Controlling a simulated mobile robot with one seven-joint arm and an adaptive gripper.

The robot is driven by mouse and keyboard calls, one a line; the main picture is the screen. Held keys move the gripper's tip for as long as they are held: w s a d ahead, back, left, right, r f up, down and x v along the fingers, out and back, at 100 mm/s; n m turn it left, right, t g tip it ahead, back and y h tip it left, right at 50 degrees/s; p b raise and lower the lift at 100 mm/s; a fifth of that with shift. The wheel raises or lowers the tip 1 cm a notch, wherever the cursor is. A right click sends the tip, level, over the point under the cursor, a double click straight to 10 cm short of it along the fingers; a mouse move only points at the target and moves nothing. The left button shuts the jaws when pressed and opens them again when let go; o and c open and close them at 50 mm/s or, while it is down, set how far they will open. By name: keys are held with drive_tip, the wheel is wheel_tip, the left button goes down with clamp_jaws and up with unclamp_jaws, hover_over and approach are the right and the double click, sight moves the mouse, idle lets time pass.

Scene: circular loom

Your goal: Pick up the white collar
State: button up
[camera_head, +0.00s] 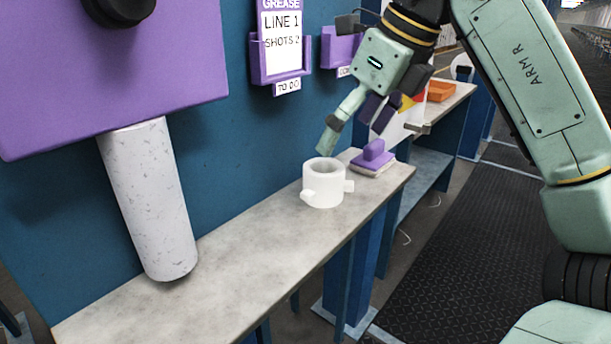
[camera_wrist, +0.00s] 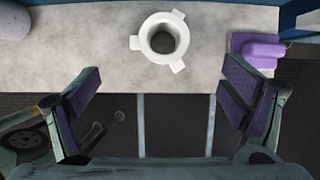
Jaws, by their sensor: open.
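The white collar (camera_head: 323,186) is a short, thick ring with small stubs on its outside. It stands upright on the grey bench (camera_head: 240,240), near the bench's right end. In the wrist view the collar (camera_wrist: 163,38) shows from above with its round opening, ahead of the fingers and between their lines. My gripper (camera_head: 352,132) is above the bench, just up and right of the collar in the head view. In the wrist view my gripper (camera_wrist: 165,92) has its two purple-padded fingers wide apart with nothing between them, and the collar is beyond the fingertips.
A purple-handled block (camera_head: 374,158) sits right of the collar; it also shows in the wrist view (camera_wrist: 258,48). A white cylinder (camera_head: 150,200) hangs below a purple housing (camera_head: 110,70) at left. A purple sign holder (camera_head: 280,60) is on the blue wall. The bench left of the collar is clear.

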sight(327, 182)
drive_tip(key=x, duration=0.4)
drive_tip(key=shift+f, duration=0.35)
drive_tip(key=shift+s+p+x, duration=0.2)
drive_tip(key=shift+p+x, duration=0.6)
drive_tip(key=shift+x, duration=2.1)
drive_tip(key=shift+a, duration=0.1)
drive_tip(key=shift+c, duration=0.4)
drive_tip(key=c, duration=1.5)
